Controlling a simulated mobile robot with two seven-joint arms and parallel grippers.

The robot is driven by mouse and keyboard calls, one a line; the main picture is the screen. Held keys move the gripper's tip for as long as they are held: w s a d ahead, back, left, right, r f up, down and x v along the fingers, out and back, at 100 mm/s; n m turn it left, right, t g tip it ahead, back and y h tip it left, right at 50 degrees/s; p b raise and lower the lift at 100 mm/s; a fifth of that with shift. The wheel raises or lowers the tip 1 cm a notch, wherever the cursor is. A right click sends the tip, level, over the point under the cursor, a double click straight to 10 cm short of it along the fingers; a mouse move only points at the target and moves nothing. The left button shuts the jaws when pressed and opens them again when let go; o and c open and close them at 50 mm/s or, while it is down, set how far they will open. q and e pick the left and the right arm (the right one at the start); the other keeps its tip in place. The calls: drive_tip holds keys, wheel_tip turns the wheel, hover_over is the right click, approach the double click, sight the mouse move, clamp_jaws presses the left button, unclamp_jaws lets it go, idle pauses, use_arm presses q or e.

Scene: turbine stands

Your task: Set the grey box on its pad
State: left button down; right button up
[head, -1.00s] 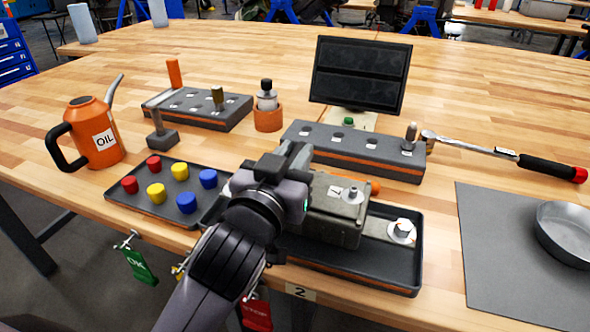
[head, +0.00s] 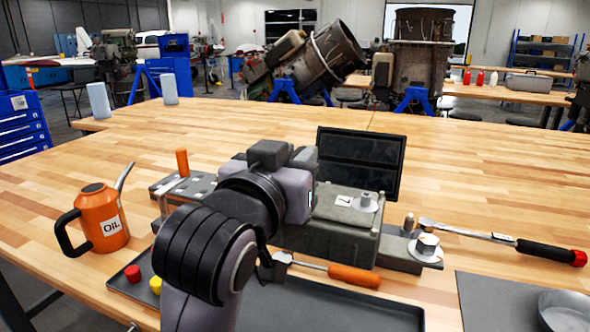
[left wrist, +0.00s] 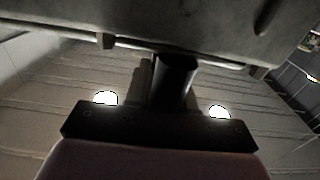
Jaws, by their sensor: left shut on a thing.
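The grey box (head: 340,239) has a raised round fitting on top and a side plate with a large hex bolt (head: 427,244) at its right. My left gripper (head: 312,200) is shut on the box at its left side; the fingertips are mostly hidden. The box appears held up, beyond the front tray, and covers much of the dark block behind it. In the left wrist view the box (left wrist: 190,25) fills the top, close to the gripper. I cannot make out its pad with certainty; a flat grey mat (head: 485,300) lies at the right. My right gripper is not in view.
The front tray (head: 385,312) holds an orange-handled tool (head: 352,276). A black panel (head: 362,160) stands behind the box. A long-handled wrench (head: 480,233) lies right, a metal dish (head: 570,312) on the mat, an oil can (head: 100,218) left.

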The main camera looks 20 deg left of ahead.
use_arm(q)
drive_tip(key=shift+r, duration=0.2)
idle(0.4)
drive_tip(key=shift+m+h, duration=0.5)
drive_tip(key=shift+h, duration=0.2)
drive_tip(key=f, duration=0.2)
drive_tip(key=d+f, duration=0.1)
drive_tip(key=f, duration=0.1)
drive_tip(key=d+f, duration=0.1)
drive_tip(key=f, duration=0.1)
drive_tip(key=shift+s+d+f, duration=0.1)
drive_tip(key=shift+s, duration=0.3)
drive_tip(key=s+d+f+m+h, duration=0.2)
drive_tip(key=s+d+f+h, duration=0.1)
drive_tip(key=f, duration=0.5)
drive_tip(key=shift+s+d+g+h, duration=0.3)
drive_tip(key=shift+s+d, duration=0.4)
drive_tip(key=shift+s, duration=0.1)
